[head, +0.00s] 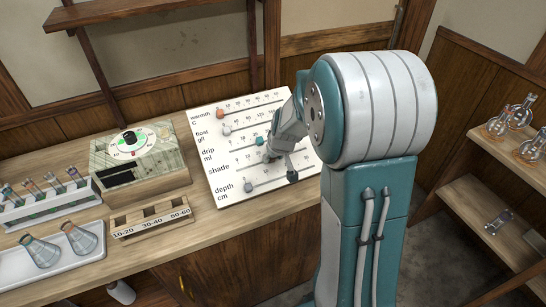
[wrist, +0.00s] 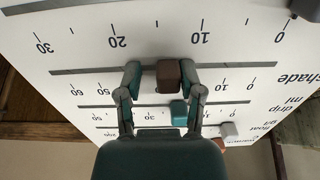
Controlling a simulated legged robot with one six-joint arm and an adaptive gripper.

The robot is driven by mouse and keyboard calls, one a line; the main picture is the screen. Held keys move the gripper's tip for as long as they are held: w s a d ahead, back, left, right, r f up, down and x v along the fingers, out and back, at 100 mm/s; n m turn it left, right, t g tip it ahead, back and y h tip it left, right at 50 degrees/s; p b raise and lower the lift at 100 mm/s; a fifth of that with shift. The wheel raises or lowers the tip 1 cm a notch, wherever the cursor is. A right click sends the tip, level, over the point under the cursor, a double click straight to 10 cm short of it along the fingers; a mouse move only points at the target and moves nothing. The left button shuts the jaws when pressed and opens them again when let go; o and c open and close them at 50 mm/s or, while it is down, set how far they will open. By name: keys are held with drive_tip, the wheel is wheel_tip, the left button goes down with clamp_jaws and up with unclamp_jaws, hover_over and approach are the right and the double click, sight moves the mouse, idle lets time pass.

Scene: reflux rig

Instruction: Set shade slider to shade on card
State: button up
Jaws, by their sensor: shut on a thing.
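A white slider board (head: 228,170) lies tilted on the bench, with labelled rows for warmth, float, drip, shade and depth. My gripper (head: 270,157) is over the shade row, and the arm hides the board's right side. In the wrist view the board appears upside down. There my gripper (wrist: 162,82) has its fingers on both sides of a brown slider knob (wrist: 169,75) on the shade slot, shut on it. The knob sits mid-scale, left of the 10 mark. The numbers right beneath it are hidden. I cannot make out a shade card in either view.
The teal drip knob (wrist: 179,112) is close to my fingers. The grey depth knob (head: 248,187) is at its slot's left end. A dial box (head: 140,165), a labelled wooden rack (head: 152,218) and flasks (head: 80,239) stand left. A glassware shelf (head: 480,205) is right.

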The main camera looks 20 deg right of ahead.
drive_tip(key=shift+o, duration=0.4)
drive_tip(key=shift+d+f, duration=0.2)
drive_tip(key=shift+d, duration=0.3)
drive_tip(key=o, duration=1.2)
drive_tip(key=shift+w+d+f, duration=0.1)
drive_tip(key=shift+c, duration=0.2)
drive_tip(key=shift+a, duration=0.3)
drive_tip(key=shift+r, duration=0.2)
drive_tip(key=shift+v, duration=3.4)
drive_tip(key=shift+d+r, duration=0.1)
